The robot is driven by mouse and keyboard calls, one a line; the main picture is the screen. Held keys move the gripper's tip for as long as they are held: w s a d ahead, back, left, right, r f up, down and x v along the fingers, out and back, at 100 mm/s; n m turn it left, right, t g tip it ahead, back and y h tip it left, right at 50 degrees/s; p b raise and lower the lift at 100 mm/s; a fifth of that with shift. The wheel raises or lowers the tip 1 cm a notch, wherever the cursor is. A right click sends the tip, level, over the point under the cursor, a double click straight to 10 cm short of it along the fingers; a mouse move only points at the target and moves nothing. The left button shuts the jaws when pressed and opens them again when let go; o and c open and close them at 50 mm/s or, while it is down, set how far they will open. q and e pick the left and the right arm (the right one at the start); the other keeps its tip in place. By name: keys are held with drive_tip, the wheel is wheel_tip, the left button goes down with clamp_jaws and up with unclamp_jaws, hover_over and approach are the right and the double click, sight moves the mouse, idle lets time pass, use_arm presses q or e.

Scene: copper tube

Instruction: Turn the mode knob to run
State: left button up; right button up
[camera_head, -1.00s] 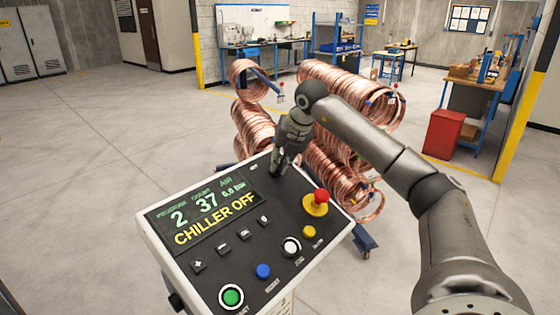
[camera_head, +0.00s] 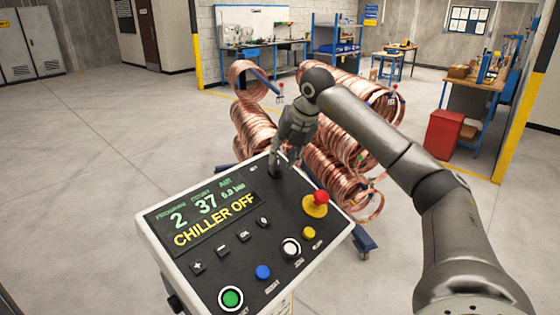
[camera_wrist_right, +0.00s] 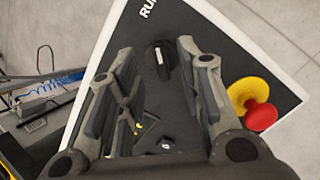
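The mode knob (camera_wrist_right: 161,62) is black with a white pointer mark, on the dark face of the control panel (camera_head: 215,255). In the right wrist view the "RUN" label (camera_wrist_right: 149,8) shows beyond it, partly cut off by the frame edge. My right gripper (camera_wrist_right: 157,48) is open, its fingers on either side of the knob with gaps between. In the head view my right gripper (camera_head: 284,170) points down at the panel's top edge and hides the knob. Whether the fingertips reach down to the knob's height I cannot tell. My left gripper is not in view.
A red emergency stop (camera_head: 320,197) on a yellow base sits close to the gripper, and also shows in the wrist view (camera_wrist_right: 260,115). The display (camera_head: 210,218) reads "CHILLER OFF". Several buttons line the panel's lower part. Copper coils (camera_head: 335,165) stand behind.

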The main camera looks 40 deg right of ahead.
drive_tip(key=v, duration=0.9)
